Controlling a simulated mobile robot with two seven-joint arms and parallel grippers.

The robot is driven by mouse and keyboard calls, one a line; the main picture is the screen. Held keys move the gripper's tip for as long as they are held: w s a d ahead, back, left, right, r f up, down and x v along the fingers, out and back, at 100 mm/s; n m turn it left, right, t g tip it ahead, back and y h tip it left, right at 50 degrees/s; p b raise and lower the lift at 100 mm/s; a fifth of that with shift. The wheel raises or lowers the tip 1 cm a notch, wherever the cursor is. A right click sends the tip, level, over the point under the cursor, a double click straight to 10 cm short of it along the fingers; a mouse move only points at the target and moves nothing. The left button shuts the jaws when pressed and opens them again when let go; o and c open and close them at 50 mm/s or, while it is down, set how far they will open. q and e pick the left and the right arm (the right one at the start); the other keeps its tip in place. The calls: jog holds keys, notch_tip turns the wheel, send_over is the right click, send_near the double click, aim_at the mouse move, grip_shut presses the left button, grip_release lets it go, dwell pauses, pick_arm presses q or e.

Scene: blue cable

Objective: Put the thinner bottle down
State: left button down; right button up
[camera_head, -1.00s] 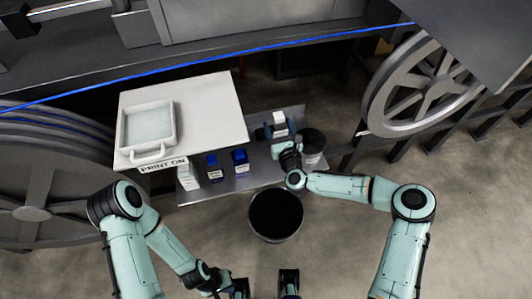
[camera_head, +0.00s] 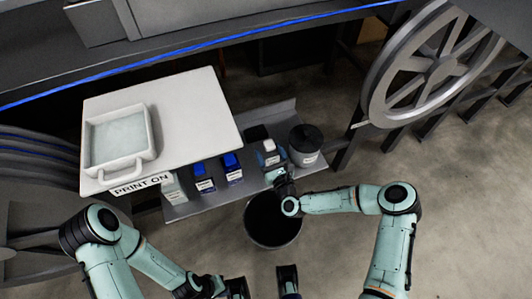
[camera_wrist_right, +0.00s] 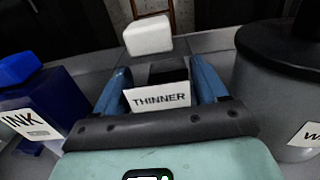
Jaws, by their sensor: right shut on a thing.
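The thinner bottle (camera_head: 269,155) is white-capped, with a label reading THINNER. It is upright at the right part of the metal shelf. My right gripper (camera_head: 275,168) is shut on it from the front. In the right wrist view the bottle (camera_wrist_right: 160,97) sits between the blue fingers of my right gripper (camera_wrist_right: 160,90), its white cap above them. Whether its base touches the shelf is hidden. My left gripper (camera_head: 262,286) is at the bottom edge of the head view, fingers apart and empty, partly cut off.
The metal shelf (camera_head: 190,208) holds two blue-capped ink bottles (camera_head: 203,178) to the left and a dark-lidded grey container (camera_head: 305,143) close on the right. A white board (camera_head: 215,115) with a tray lies left. A black bin (camera_head: 262,222) stands in front.

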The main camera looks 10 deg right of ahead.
jog(key=shift+s+d, duration=0.1)
jog(key=shift+f, duration=0.1)
jog(key=o, duration=1)
jog(key=shift+o, duration=0.3)
